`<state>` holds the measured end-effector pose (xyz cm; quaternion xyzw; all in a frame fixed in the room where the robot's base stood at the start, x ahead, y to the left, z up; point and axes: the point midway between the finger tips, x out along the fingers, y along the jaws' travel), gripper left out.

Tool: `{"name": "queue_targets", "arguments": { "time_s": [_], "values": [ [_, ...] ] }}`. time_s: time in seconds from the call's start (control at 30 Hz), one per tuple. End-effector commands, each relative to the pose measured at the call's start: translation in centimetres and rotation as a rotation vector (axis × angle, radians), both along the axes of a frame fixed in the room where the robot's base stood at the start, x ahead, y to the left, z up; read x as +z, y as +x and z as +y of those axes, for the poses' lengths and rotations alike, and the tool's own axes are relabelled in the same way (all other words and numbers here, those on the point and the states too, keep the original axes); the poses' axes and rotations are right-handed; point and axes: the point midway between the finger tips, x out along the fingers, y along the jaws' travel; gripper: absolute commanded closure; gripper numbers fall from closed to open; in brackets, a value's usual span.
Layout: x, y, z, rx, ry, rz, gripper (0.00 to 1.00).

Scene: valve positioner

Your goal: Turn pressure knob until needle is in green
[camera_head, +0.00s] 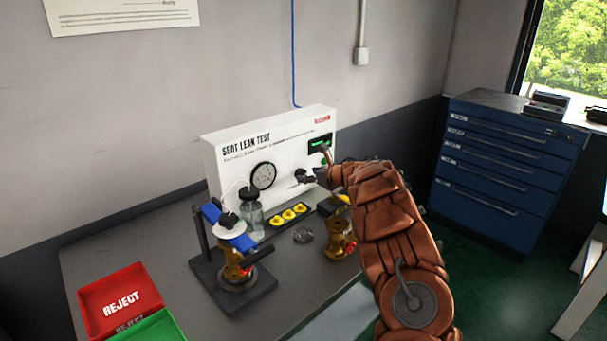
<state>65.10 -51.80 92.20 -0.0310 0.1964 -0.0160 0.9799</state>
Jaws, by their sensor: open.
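A white "SEAT LEAK TEST" panel (235,168) stands upright at the back of the grey bench. A round dial gauge (263,176) with a black rim is on its face. The gauge's needle and any green zone are too small to make out. My gripper (313,171) is open at the right part of the panel, right of the gauge and just below a small green-lit display (318,145). The pressure knob cannot be told apart from the dark fingers there. Whether the fingers touch anything is unclear.
A black stand with a blue clamp bar (229,228) and brass valve (238,270) is front left of the panel. A glass jar (251,210), yellow parts (289,215) and another brass valve (338,232) stand nearby. A red REJECT tray (122,300) is at left.

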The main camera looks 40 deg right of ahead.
Motion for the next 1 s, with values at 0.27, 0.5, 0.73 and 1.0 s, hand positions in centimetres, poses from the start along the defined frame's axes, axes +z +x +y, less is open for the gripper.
{"name": "queue_targets", "arguments": {
  "time_s": [0.27, 0.5, 0.73, 1.0],
  "values": [
    [-0.6, 2.0, -0.1, -0.001, 0.002, -0.003, 0.33],
    [-1.2, 3.1, -0.2, 0.000, 0.003, -0.003, 0.33],
    [-1.3, 3.4, -0.2, -0.001, 0.001, -0.004, 0.33],
    [-1.3, 3.3, -0.3, -0.002, 0.001, -0.003, 0.40]
  ]
}}
